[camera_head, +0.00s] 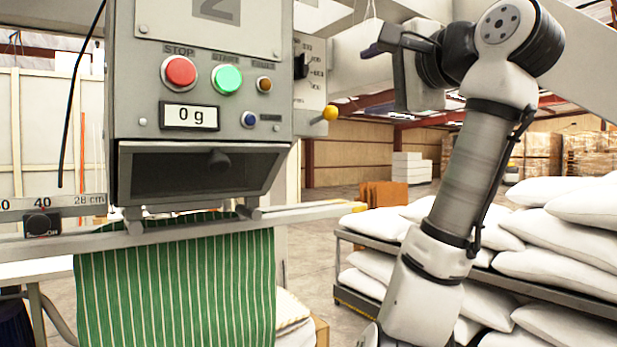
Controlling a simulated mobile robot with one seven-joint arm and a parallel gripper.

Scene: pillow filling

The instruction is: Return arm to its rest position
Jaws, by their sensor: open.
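My arm rises from the bottom right of the head view, bends at a large joint near the top right and reaches left. My gripper (385,48) is at its end, high up to the right of the grey control box (128,75). It is open, and I see nothing held in it. Its fingers are partly hidden by its own body. It is apart from the green striped pillow cover (175,290), which hangs below the box's dark nozzle opening.
The box has a red stop button (179,72), a green button (226,79) and a display (190,116) reading 0 g. A lever with a yellow knob (330,112) sticks out right. White pillows (565,235) are stacked on a rack (350,240) behind my arm.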

